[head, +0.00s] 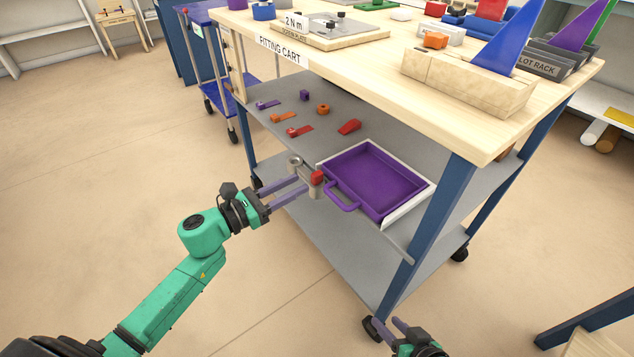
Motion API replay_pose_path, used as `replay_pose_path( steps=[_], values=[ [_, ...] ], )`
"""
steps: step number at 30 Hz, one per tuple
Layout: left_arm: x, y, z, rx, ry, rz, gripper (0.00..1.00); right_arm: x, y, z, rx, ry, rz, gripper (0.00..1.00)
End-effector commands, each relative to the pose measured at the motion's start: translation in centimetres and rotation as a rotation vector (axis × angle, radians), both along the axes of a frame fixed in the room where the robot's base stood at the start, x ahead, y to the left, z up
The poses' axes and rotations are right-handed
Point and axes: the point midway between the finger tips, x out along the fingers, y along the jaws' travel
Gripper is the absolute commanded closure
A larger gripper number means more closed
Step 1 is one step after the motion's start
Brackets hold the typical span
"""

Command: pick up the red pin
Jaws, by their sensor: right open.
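My right gripper (387,324) is open and empty at the bottom edge, low by the cart's front leg, far from the red piece.
A purple tray (345,201) with a handle sits right of the red piece on the grey shelf (274,142). The wooden cart top (350,60) overhangs the shelf.

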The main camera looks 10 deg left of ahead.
Motion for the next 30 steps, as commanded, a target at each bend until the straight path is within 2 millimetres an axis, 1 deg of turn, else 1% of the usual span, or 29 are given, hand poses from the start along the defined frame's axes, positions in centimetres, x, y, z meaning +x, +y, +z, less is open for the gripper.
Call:
replay_pose_path(
  steps=[6, 9, 16, 17, 18, 19, 30],
  values=[
    [3.0, -2.3, -0.7, -0.003, -0.002, 0.000, 0.62, 0.1, 1.0, -0.8, 0.046, -0.055, -0.005, 0.50],
    [4.1, -3.2, -0.6, -0.004, 0.000, 0.001, 0.62, 0.2, 1.1, -0.6, 0.053, -0.066, -0.008, 0.50],
    [4.3, -3.4, -0.7, -0.002, 0.003, 0.001, 0.62, 0.2, 1.2, -0.5, 0.056, -0.068, -0.009, 0.50],
    [4.3, -3.4, -0.7, -0.002, 0.003, 0.001, 0.74, 0.2, 1.2, -0.5, 0.055, -0.069, -0.008, 0.50],
    [4.3, -3.4, -0.7, -0.002, 0.003, 0.001, 0.89, 0.2, 1.2, -0.5, 0.055, -0.069, -0.008, 0.50],
    [4.3, -3.4, -0.7, -0.002, 0.003, 0.001, 1.00, 0.2, 1.2, -0.6, 0.055, -0.069, -0.008, 0.50],
    [4.3, -3.4, -0.5, -0.003, 0.003, 0.001, 1.00, 0.1, 1.1, -0.5, 0.052, -0.065, -0.007, 0.50]
  ],
)
